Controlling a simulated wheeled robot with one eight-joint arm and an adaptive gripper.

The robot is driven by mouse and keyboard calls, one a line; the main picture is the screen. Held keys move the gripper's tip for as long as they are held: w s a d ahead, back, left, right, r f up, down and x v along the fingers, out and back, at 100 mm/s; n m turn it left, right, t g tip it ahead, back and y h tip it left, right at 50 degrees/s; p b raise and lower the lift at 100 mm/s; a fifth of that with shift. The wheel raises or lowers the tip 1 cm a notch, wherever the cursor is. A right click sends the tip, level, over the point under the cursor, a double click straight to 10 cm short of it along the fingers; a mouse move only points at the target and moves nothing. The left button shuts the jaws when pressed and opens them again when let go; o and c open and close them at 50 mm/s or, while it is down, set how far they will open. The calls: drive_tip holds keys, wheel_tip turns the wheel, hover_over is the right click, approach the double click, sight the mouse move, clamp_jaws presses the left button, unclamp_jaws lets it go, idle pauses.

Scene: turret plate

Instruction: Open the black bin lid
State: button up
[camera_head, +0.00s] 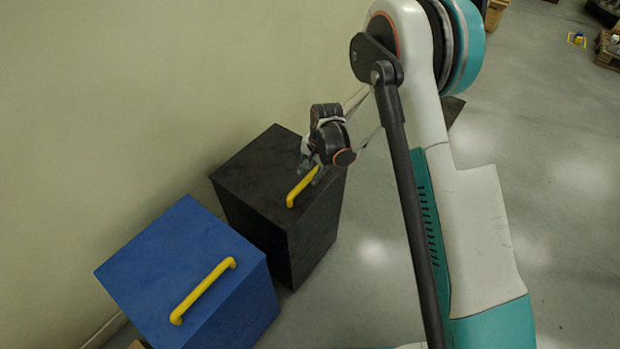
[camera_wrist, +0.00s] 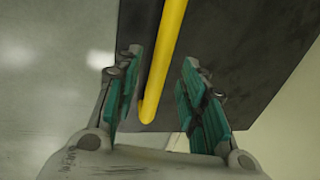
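The black bin (camera_head: 263,207) stands against the wall with its lid (camera_head: 250,178) down. A yellow bar handle (camera_head: 302,187) is fixed on the lid near its front edge. My gripper (camera_head: 314,170) is over the handle and hides its far end in the head view. In the wrist view the gripper (camera_wrist: 160,95) is open. Its two green-padded fingers stand on either side of the yellow handle (camera_wrist: 169,60), with a gap to each side. The handle runs lengthwise between the fingers. The dark lid (camera_wrist: 230,50) shows behind it.
A blue bin (camera_head: 180,265) with its own yellow handle (camera_head: 203,290) stands to the left, close to the black bin. The wall (camera_head: 130,100) runs behind both bins. Open grey floor (camera_head: 365,265) lies to the right of the black bin.

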drive_tip(key=shift+w+a+f+b, duration=0.1)
drive_tip(key=shift+f+b, duration=0.05)
drive_tip(key=shift+f, duration=0.5)
drive_tip(key=shift+w+a+f+b, duration=0.1)
drive_tip(key=shift+f+b, duration=0.05)
drive_tip(key=shift+f, duration=0.45)
drive_tip(key=shift+c, duration=0.6)
clamp_jaws()
drive_tip(key=shift+r, duration=0.15)
